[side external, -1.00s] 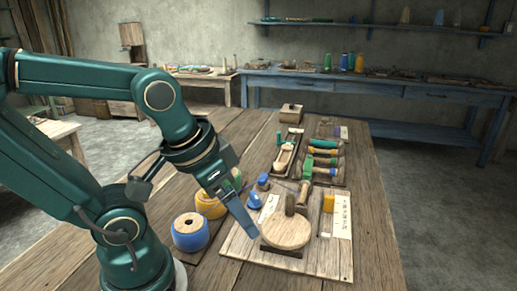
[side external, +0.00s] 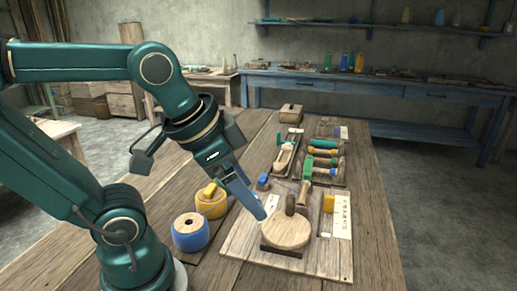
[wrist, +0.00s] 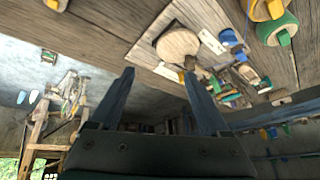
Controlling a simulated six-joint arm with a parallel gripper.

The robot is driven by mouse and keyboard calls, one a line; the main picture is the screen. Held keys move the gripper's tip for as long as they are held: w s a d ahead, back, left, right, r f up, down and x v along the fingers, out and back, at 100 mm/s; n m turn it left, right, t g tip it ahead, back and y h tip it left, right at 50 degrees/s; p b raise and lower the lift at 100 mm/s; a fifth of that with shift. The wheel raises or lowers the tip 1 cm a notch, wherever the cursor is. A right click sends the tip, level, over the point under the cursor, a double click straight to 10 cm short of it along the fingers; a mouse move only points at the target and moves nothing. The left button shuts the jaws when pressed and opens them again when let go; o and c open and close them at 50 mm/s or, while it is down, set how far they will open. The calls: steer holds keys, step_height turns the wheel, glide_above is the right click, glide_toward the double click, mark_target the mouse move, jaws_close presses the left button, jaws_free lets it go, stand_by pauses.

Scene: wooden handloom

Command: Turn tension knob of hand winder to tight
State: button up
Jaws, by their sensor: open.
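The hand winder appears to be the pale wooden board (side external: 330,262) with a round wooden disc (side external: 287,230), an upright dark peg (side external: 290,204), a yellow block (side external: 328,203) and marked white strips. The disc also shows in the wrist view (wrist: 178,44). A blue piece (wrist: 230,38) beside a white strip shows in the wrist view. My gripper (side external: 263,216) is open and points down at the disc's left edge; contact cannot be told. Its two fingers are apart and empty in the wrist view (wrist: 160,85).
A blue spool (side external: 191,232) and a yellow spool (side external: 211,203) stand left of the board. A small blue block (side external: 263,182), green-handled tools (side external: 321,152) and a wooden box (side external: 291,112) lie behind. The table's right side is mostly clear.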

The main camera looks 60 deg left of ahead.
steer(key=w+a+r+g, duration=0.1)
steer(key=w+a, duration=0.2)
steer(key=w, duration=0.2)
steer(key=n+g, duration=0.1)
steer(key=g, duration=0.4)
glide_above(254, 191)
steer(key=d, duration=0.2)
steer(key=f, duration=1.1)
steer(key=shift+s+a+f, duration=0.15)
steer(key=shift+a, duration=0.1)
steer(key=shift+s+a+f, duration=0.15)
steer(key=shift+f, duration=2.5)
jaws_close()
